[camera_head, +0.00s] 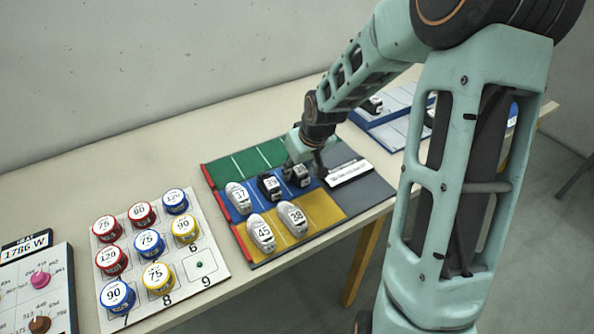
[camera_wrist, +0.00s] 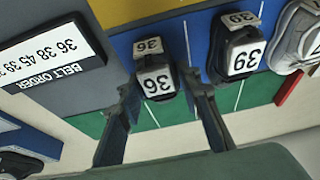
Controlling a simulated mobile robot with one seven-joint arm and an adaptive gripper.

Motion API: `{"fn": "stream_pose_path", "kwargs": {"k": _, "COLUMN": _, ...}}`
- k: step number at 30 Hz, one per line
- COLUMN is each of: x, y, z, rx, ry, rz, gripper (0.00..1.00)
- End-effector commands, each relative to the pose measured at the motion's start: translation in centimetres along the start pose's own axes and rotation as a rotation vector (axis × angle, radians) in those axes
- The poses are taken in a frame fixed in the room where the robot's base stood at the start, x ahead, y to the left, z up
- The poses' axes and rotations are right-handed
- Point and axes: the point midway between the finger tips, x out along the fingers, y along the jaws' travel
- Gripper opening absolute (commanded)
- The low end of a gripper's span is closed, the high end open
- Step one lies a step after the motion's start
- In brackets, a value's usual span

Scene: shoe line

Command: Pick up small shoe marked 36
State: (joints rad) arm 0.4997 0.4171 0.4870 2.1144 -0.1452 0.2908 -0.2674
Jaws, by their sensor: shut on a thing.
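The small shoe marked 36 (camera_wrist: 157,80) is black with white number labels. It is on the blue row of the mat, between the two fingers of my gripper (camera_wrist: 163,86) in the wrist view. My gripper is shut on its sides. In the head view the same shoe (camera_head: 299,177) is partly hidden by my gripper (camera_head: 304,166). I cannot tell whether it is clear of the mat.
A black shoe marked 39 (camera_head: 269,186) stands close to the left, then a pale shoe marked 37 (camera_head: 238,197). Pale shoes 45 (camera_head: 261,232) and 38 (camera_head: 292,218) sit on the yellow row. A belt order sign (camera_head: 349,172) lies to the right. The green row (camera_head: 245,160) has free room.

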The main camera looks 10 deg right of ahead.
Motion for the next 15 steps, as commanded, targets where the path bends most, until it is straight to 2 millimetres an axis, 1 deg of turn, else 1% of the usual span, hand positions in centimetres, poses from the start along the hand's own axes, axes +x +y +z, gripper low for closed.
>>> {"fn": "stream_pose_path", "kwargs": {"k": 5, "x": -0.5, "y": 0.0, "z": -0.2, "rx": 0.0, "ry": 0.001, "rz": 0.0, "gripper": 0.07}}
{"fn": "stream_pose_path", "kwargs": {"k": 8, "x": -1.1, "y": 0.0, "z": -0.5, "rx": 0.0, "ry": 0.001, "rz": 0.0, "gripper": 0.07}}
{"fn": "stream_pose_path", "kwargs": {"k": 11, "x": -2.0, "y": 0.0, "z": -0.8, "rx": 0.0, "ry": 0.001, "rz": 0.0, "gripper": 0.07}}
{"fn": "stream_pose_path", "kwargs": {"k": 15, "x": -3.7, "y": 0.0, "z": -1.4, "rx": 0.0, "ry": 0.001, "rz": 0.001, "gripper": 0.07}}
